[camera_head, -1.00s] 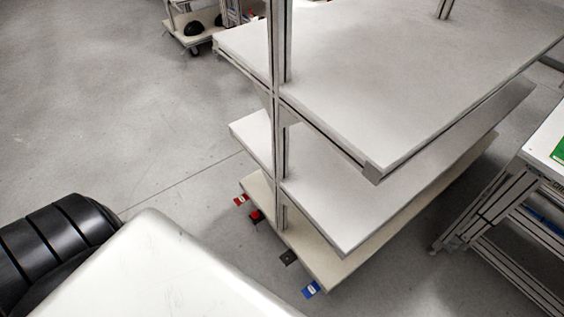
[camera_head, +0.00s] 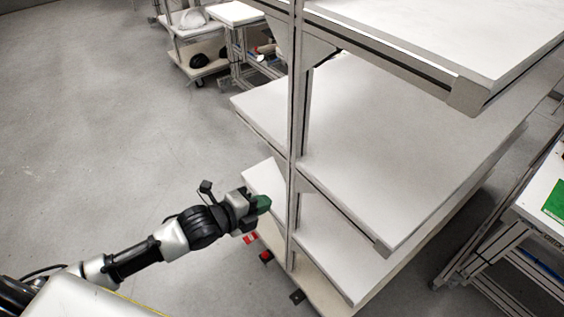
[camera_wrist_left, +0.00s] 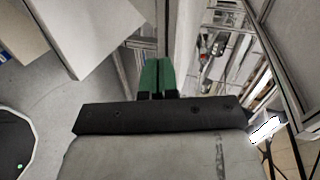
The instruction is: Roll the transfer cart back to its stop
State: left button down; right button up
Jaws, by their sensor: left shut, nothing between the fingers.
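The transfer cart appears to be the tall shelf unit with pale decks (camera_head: 375,140) and an aluminium upright post (camera_head: 294,130). Its cream base deck (camera_head: 330,290) is low over the floor. My left gripper (camera_head: 262,204) has green fingertips and is just left of the post, pointing at it. I cannot tell whether the tips touch the post. In the left wrist view the green fingers (camera_wrist_left: 156,76) are shut together and empty. A red tag (camera_head: 250,238), a red block (camera_head: 266,256) and a dark block (camera_head: 297,297) are along the base's left side. My right gripper is not in view.
A small cart (camera_head: 196,58) with a white helmet shell (camera_head: 193,18) and black items stands at the far back. A workbench frame (camera_head: 490,255) with a green sheet (camera_head: 556,200) stands at right. The grey floor at left is clear.

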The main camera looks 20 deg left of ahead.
pick_arm(q)
notch_tip(320, 180, up, 2)
jog(key=m, duration=0.1)
jog(key=p, duration=0.4)
send_near(315, 179)
jog(key=x, duration=0.7)
jog(key=shift+w+f, duration=0.15)
jog(key=shift+w, duration=0.1)
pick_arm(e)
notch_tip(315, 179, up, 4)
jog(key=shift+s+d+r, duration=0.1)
